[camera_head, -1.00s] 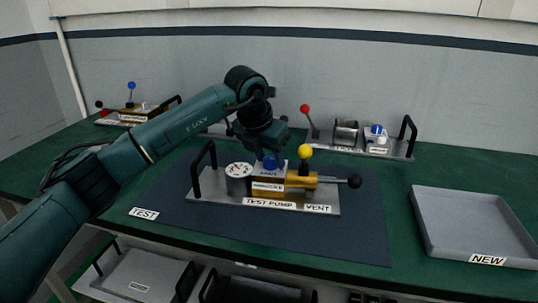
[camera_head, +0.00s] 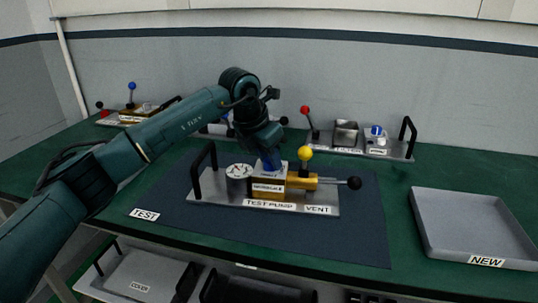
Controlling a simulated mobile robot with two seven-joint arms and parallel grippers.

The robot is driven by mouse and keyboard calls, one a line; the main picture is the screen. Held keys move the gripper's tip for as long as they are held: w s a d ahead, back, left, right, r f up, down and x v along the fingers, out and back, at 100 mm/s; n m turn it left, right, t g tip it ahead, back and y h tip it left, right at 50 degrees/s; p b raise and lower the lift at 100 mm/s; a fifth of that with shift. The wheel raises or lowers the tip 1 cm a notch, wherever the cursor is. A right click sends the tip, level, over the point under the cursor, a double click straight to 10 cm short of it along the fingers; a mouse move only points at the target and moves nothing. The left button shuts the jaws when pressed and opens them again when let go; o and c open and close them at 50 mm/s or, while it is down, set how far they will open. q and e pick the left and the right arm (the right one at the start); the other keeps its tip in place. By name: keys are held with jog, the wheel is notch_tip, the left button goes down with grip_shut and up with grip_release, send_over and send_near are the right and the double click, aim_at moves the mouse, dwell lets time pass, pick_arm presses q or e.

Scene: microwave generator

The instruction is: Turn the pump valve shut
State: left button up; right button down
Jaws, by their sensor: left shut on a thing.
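The test pump (camera_head: 225,201) stands on the dark blue mat in the middle of the bench. It has a round white gauge (camera_head: 238,172), a brass body (camera_head: 300,184), a yellow ball knob (camera_head: 305,153) and a lever with a black ball (camera_head: 354,183) reaching right. My left gripper (camera_head: 268,160) points down over the pump, between gauge and yellow knob. It is shut on a blue knob (camera_head: 269,165), mostly hidden by the jaws. I cannot tell which knob is the pump valve. My right gripper is not in view.
A grey tray labelled NEW (camera_head: 470,262) lies at the right. A rack with a red-knobbed lever (camera_head: 305,110) and black handle stands behind the pump. Another unit with a blue knob (camera_head: 131,86) stands at the back left. The mat (camera_head: 345,240) is clear in front.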

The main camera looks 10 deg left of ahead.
pick_arm(q)
jog(key=m+p, duration=0.1)
jog(key=m, duration=0.1)
jog(key=m+g+h, duration=0.1)
jog(key=m, duration=0.1)
jog(key=shift+w+r+m+p, duration=0.1)
jog(key=shift+r+m+p, duration=0.05)
jog(key=shift+m+p, duration=0.2)
jog(key=shift+m+g+h+p, duration=0.5)
jog(key=shift+m, duration=0.75)
jog(key=m+g, duration=0.1)
jog(key=m, duration=0.1)
jog(key=shift+w+m+p, duration=0.15)
jog(key=shift+m+p, duration=0.2)
jog(key=shift+m, duration=0.05)
jog(key=m+g, duration=0.1)
jog(key=m, duration=0.2)
jog(key=shift+p, duration=0.3)
jog(key=shift+w+m+g, duration=0.1)
jog(key=shift+m+g, duration=0.5)
jog(key=shift+m, duration=0.6)
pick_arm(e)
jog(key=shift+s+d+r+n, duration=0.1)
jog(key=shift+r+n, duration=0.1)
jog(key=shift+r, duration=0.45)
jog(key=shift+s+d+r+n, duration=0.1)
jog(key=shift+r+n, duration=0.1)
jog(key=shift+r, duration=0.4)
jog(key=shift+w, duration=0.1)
